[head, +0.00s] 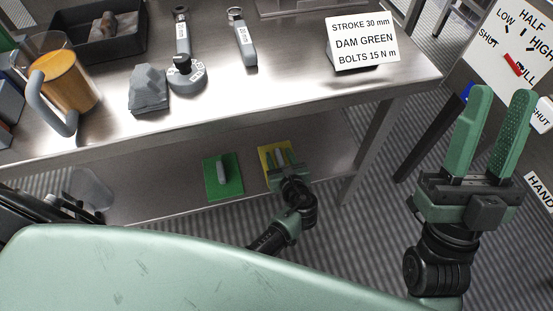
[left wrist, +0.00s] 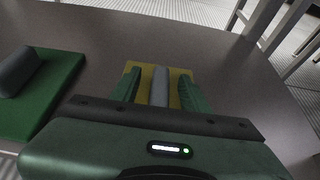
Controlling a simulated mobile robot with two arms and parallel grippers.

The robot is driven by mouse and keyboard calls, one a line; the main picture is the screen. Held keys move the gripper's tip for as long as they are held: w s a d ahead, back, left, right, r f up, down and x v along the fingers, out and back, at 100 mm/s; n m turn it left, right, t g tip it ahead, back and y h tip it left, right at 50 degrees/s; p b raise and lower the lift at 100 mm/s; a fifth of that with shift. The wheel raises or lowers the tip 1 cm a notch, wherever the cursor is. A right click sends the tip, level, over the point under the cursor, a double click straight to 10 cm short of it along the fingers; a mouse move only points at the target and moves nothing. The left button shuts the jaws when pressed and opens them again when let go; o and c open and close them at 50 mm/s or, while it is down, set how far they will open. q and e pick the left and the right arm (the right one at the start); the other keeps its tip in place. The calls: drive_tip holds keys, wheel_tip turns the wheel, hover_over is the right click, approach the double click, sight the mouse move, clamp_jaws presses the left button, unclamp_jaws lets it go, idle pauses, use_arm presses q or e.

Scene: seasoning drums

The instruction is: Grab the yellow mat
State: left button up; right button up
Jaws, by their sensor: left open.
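The yellow mat (head: 265,153) lies on the lower shelf under the bench. In the left wrist view the yellow mat (left wrist: 175,77) has a grey bar handle (left wrist: 160,88) across its middle. My left gripper (head: 281,156) is at the mat, open, with one green finger on each side of the handle. The fingers hide parts of the mat, and I cannot tell whether they touch it. My right gripper (head: 502,93) is open and empty, raised at the right of the head view, away from the bench.
A green mat (head: 223,178) with a grey handle lies left of the yellow one on the shelf (head: 330,150). A bench leg (head: 370,145) stands to the right. On the bench top are an orange-filled jug (head: 68,82), grey tools and a sign (head: 362,42).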

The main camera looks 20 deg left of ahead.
use_arm(q)
clamp_jaws()
drive_tip(key=shift+r, duration=0.15)
